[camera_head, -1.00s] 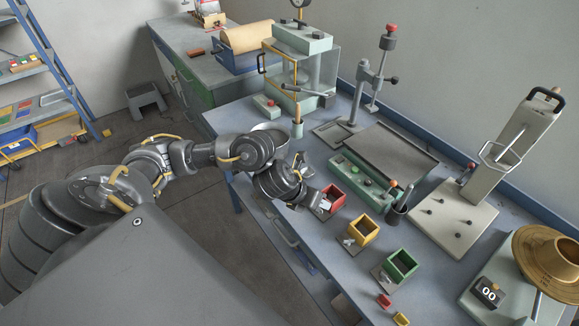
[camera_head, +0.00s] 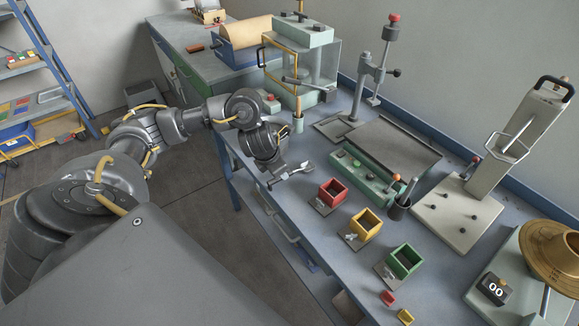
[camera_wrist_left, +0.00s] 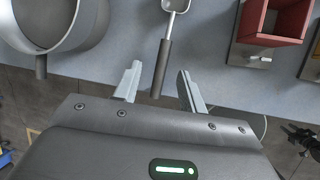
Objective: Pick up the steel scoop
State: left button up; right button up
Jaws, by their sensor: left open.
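The steel scoop shows in the left wrist view with its dark handle (camera_wrist_left: 162,66) pointing toward me and its pale metal bowl cut off at the top edge. In the head view its bowl (camera_head: 306,166) shows just beyond my left gripper (camera_head: 286,175), near the bench's front edge. My left gripper (camera_wrist_left: 160,84) is open, with one finger on each side of the handle's near end and a gap on both sides. In the head view the handle is largely hidden by my gripper. My right gripper is in neither view.
A red bin (camera_head: 332,192) stands right of the scoop, with a yellow bin (camera_head: 364,225) and a green bin (camera_head: 403,261) farther along. A large round metal pan (camera_wrist_left: 88,28) lies left of the scoop in the wrist view. A green fixture (camera_head: 362,181) stands behind.

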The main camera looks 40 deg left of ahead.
pick_arm(q)
jog(key=shift+d+x, duration=0.1)
jog(key=shift+x, duration=1.2)
jog(key=shift+d+x, duration=0.15)
jog(key=shift+x, duration=1.15)
jog(key=shift+c, duration=0.4)
grip_shut()
